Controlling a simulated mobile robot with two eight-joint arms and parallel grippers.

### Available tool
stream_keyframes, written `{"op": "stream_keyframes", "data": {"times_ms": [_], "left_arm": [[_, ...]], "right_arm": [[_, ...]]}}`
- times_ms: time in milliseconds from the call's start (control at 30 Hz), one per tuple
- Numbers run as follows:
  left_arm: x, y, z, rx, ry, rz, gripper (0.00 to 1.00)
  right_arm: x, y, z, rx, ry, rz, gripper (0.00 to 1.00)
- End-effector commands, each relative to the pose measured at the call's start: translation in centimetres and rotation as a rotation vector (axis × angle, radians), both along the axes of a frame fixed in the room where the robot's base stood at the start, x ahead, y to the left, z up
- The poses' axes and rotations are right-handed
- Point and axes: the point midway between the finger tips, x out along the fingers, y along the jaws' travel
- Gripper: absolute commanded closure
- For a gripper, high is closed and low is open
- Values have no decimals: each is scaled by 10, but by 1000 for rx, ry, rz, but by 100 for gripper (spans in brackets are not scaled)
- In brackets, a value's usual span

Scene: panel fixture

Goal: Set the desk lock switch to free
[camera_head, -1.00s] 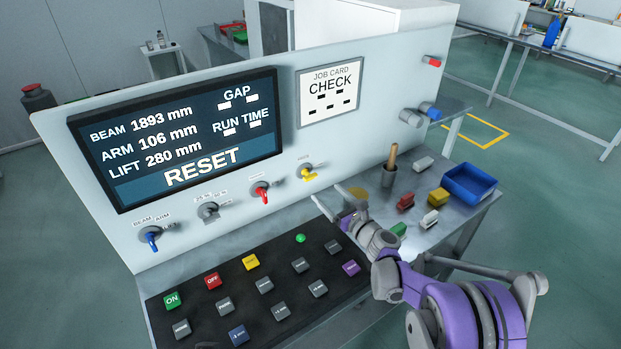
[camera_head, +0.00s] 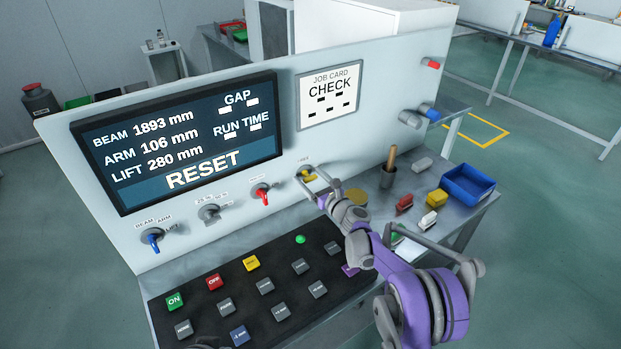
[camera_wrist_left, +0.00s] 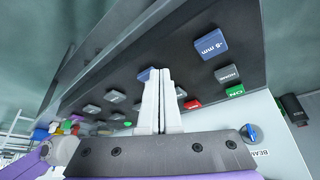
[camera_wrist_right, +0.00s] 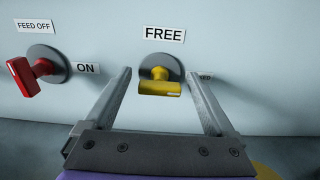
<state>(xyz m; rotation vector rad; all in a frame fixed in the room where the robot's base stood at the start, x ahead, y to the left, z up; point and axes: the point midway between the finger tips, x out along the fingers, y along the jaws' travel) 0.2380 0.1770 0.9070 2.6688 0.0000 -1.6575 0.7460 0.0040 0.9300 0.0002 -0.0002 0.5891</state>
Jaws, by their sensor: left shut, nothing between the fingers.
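The desk lock switch is a yellow knob (camera_wrist_right: 160,88) on a grey round base, at the right end of the row of switches on the upright panel; it also shows in the head view (camera_head: 308,175). A FREE label (camera_wrist_right: 163,34) is above it. A second label at its right is mostly hidden by a finger; only "ED" is readable. My right gripper (camera_wrist_right: 160,95) is open, its fingers on either side of the yellow knob; contact cannot be told. My left gripper (camera_wrist_left: 159,72) is shut and empty over the button deck.
A red switch (camera_wrist_right: 35,70) with FEED OFF and ON labels is left of the yellow one. The button deck (camera_head: 222,320) lies below. A screen (camera_head: 180,140) reads RESET. A blue bin (camera_head: 467,183) and small blocks stand on the bench at right.

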Motion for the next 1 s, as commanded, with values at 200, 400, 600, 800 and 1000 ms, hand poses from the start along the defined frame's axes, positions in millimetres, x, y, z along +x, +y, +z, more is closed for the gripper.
{"op": "stream_keyframes", "data": {"times_ms": [200,400,600,800,1000], "left_arm": [[0,0,0,0,0,0,100],[0,0,0,0,0,0,100],[0,0,0,0,0,0,100],[0,0,0,0,0,0,100],[0,0,0,0,0,0,100]], "right_arm": [[0,0,0,0,0,0,50],[0,0,0,0,0,0,86],[0,0,0,-4,-3,0,96],[0,0,0,-45,-30,0,96],[-1,1,0,-146,-98,0,96]]}}
